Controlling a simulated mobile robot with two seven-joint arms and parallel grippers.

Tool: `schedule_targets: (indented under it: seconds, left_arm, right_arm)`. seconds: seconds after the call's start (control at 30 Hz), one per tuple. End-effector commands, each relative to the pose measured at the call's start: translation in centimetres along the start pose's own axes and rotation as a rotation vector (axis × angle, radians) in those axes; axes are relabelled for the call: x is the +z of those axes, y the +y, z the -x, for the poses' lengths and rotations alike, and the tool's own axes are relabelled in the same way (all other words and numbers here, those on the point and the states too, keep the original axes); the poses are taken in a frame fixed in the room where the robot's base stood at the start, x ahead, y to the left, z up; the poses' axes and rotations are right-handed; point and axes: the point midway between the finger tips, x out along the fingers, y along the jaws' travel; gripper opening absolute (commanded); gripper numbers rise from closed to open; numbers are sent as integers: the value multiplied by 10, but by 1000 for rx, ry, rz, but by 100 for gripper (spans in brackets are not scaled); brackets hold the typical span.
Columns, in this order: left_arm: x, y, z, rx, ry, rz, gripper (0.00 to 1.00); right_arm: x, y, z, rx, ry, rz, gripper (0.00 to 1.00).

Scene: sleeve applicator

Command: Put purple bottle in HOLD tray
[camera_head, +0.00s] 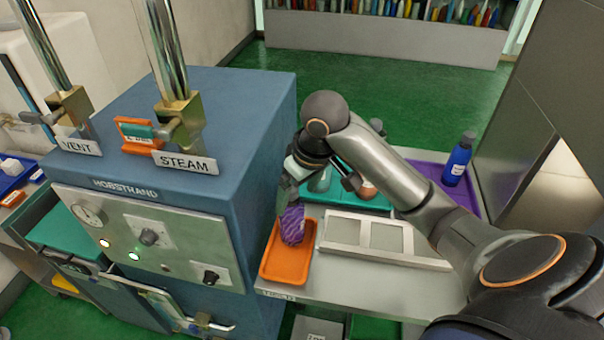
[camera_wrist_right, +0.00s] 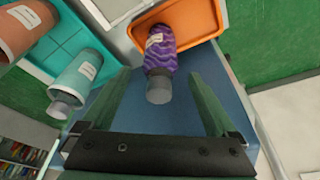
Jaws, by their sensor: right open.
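The purple patterned bottle (camera_head: 291,225) stands in the orange tray (camera_head: 268,273) beside the blue machine. A small label, hard to read, is on the shelf edge in front of this tray. My right gripper (camera_head: 287,192) is just above the bottle and partly hides its top. In the right wrist view the bottle (camera_wrist_right: 161,45) has its grey cap towards the camera. The open fingers (camera_wrist_right: 160,78) lie to either side of the cap, with gaps showing. The orange tray (camera_wrist_right: 205,20) shows behind it. My left gripper is not in view.
A teal tray (camera_head: 375,203) holds a teal bottle (camera_head: 320,182) and an orange-brown bottle (camera_head: 366,190). A blue bottle (camera_head: 457,162) stands on a purple tray (camera_head: 432,170). A pale framed plate (camera_head: 340,231) lies right of the orange tray. The blue machine (camera_head: 262,130) rises close on the left.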

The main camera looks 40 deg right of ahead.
Motion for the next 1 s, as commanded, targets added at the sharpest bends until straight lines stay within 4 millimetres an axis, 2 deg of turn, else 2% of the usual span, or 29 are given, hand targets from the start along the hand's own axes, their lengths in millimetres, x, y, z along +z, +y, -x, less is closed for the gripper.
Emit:
schedule_targets:
  seconds: [0.03,0.13,0.43,0.83,0.93,1.0]
  left_arm:
    - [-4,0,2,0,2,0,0]
    - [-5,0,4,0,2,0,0]
    - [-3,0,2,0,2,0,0]
    - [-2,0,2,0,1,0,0]
    - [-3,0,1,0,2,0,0]
    - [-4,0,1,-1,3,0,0]
  right_arm:
    - [-2,2,14,8,5,2,93]
    - [0,2,30,7,1,1,93]
    - [0,0,52,1,1,1,93]
    - [1,-2,51,-3,-1,2,93]
    - [4,-9,39,-18,1,17,93]
    - [7,-19,24,-40,8,35,93]
